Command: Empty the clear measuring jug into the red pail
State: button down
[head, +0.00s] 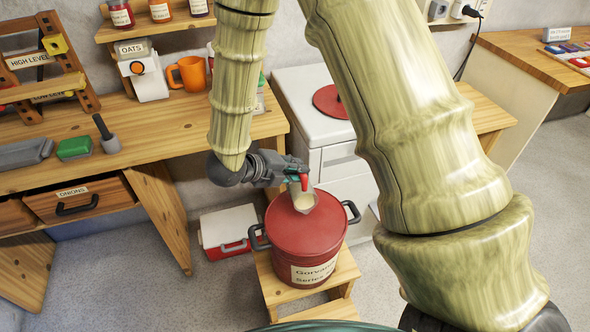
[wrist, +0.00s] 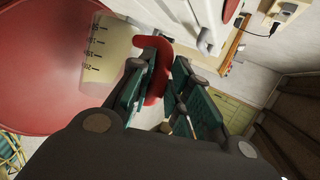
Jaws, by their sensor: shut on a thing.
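The red pail (head: 300,243), with dark side handles and a white label, stands on a small wooden stool. Its round red top also shows in the wrist view (wrist: 40,70); I cannot tell whether that is a lid or the inside. The clear measuring jug (head: 302,203) is over the pail's top, with pale cream contents and a red handle. In the wrist view the jug (wrist: 108,55) shows dark scale marks. My gripper (head: 296,178) is shut on the jug's red handle, which shows between its fingers (wrist: 160,85). The jug's exact tilt and any contact with the pail are unclear.
A white stove (head: 318,125) stands behind the pail. A red and white cooler (head: 228,232) sits on the floor left of the stool. The floor in front is clear.

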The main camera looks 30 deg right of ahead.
jog(key=shift+s+a+f+m+t+b, duration=0.1)
jog(key=shift+s+f+m+t+b, duration=0.2)
jog(key=shift+b, duration=0.5)
jog(key=shift+s+a+t+b, duration=0.1)
jog(key=shift+s+b, duration=0.25)
jog(key=shift+b, duration=0.45)
dwell(0.6)
jog(key=p, duration=0.1)
jog(key=w+r+p, duration=0.1)
jog(key=p, duration=0.1)
jog(key=shift+d+g, duration=0.2)
jog(key=shift+g, duration=0.1)
jog(key=shift+w+d+n+g+p, duration=0.1)
jog(key=shift+w+n+g+p, duration=0.3)
jog(key=shift+p, duration=0.65)
jog(key=shift+w, duration=0.15)
jog(key=p, duration=0.1)
jog(key=w+p, duration=0.1)
jog(key=p, duration=0.1)
jog(key=shift+d+r+n+g+y, duration=0.15)
jog(key=shift+r+n+g+y, duration=0.15)
jog(key=shift+n+g, duration=0.1)
jog(key=shift+w+d+f+n+g+p, duration=0.15)
jog(key=shift+w+n+g+p, duration=0.3)
jog(key=shift+p, duration=0.7)
jog(key=shift+w, duration=0.15)
